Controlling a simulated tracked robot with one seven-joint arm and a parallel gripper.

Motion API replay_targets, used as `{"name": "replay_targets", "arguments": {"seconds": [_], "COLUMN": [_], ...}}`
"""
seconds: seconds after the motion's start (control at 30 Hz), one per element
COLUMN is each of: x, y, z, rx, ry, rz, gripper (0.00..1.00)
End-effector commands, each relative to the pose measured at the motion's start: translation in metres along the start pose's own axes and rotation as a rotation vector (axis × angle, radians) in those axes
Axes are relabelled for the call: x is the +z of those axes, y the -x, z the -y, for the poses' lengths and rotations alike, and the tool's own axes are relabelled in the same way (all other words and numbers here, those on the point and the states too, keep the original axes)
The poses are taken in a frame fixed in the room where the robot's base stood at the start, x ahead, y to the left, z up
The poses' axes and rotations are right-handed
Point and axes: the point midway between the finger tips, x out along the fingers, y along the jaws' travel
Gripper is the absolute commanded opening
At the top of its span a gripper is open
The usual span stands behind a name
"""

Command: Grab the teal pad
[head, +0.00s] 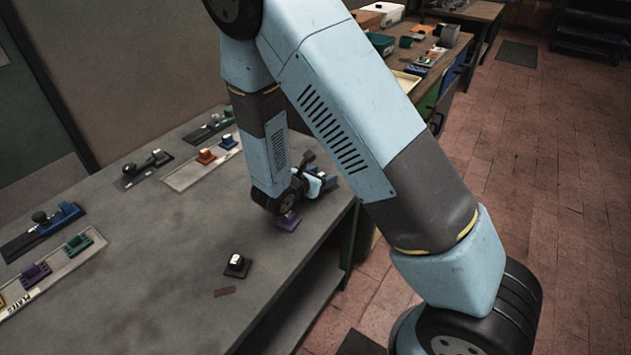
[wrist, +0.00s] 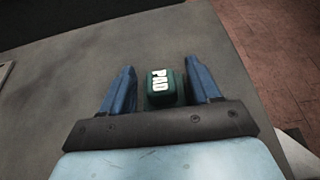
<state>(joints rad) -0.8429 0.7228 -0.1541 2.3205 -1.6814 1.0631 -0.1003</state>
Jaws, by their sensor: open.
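The teal pad (wrist: 157,97), a small dark green-teal block with white "PAD" lettering, lies on the grey bench top in the wrist view. My gripper (wrist: 159,68) is open, with one blue finger on each side of the pad and a visible gap on both sides. In the head view my gripper (head: 322,181) is low over the bench near its right edge. The teal pad cannot be made out clearly there, as the gripper and wrist cover that spot.
Trays with coloured blocks, including a green one (head: 78,245), stand left. The bench edge is close on the right.

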Motion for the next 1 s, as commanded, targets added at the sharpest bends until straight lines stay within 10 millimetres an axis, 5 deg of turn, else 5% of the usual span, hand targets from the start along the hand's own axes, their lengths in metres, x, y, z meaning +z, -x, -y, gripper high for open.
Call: {"name": "replay_targets", "arguments": {"seconds": [0.43, 0.87, 1.0], "x": [0.000, 0.000, 0.000], "y": [-0.020, -0.019, -0.019], "z": [-0.001, -0.001, -0.001], "rx": [0.001, 0.002, 0.002], "ry": [-0.001, 0.000, 0.000], "rz": [0.000, 0.000, 0.000], "gripper": [0.62, 0.22, 0.22]}}
